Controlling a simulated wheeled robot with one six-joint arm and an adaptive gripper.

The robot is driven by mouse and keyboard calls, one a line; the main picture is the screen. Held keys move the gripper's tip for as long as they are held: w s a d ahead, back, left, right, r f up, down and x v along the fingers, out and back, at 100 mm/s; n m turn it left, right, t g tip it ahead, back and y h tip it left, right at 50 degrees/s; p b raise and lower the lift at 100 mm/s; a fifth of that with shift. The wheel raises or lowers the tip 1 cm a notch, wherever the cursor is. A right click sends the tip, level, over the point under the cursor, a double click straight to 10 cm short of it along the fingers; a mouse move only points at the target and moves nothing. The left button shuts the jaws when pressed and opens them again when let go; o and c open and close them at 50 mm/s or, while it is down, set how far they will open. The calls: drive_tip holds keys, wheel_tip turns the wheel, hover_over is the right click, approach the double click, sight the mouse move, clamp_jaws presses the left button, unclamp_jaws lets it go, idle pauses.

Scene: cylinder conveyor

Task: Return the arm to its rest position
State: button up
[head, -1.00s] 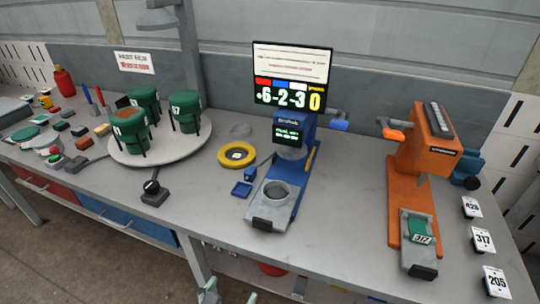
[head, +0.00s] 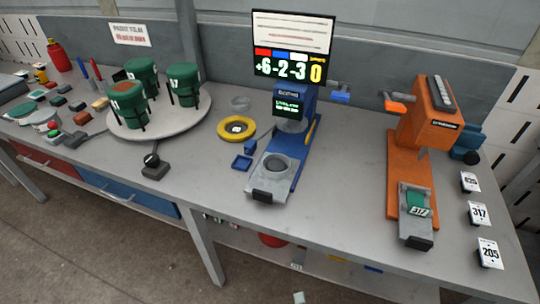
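Only a small pale tip, which looks like part of my gripper (head: 299,298), shows at the bottom edge of the head view. It is in front of and below the workbench (head: 340,215), apart from everything on it. The rest of my gripper and my arm are out of frame, so its opening and anything in it are hidden.
On the bench stand a round turntable (head: 192,122) with green containers, a yellow ring (head: 222,128), a blue machine (head: 304,150) under a display (head: 292,30), and an orange machine (head: 408,150). Floor in front is clear.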

drive_tip(key=s+d+r+m+t, duration=0.1)
drive_tip(key=s+d+r+m, duration=0.2)
drive_tip(key=s+m, duration=0.4)
drive_tip(key=s+d+r+m+t, duration=0.1)
drive_tip(key=s+d+r+m, duration=0.2)
drive_tip(key=s+m, duration=0.4)
drive_tip(key=s+d+r+m, duration=0.3)
drive_tip(key=s+r+m, duration=0.1)
drive_tip(key=s+m, duration=0.3)
drive_tip(key=shift+d+r+m+t+h, duration=0.3)
drive_tip(key=shift+d+r+m+t, duration=0.1)
drive_tip(key=shift+m, duration=0.2)
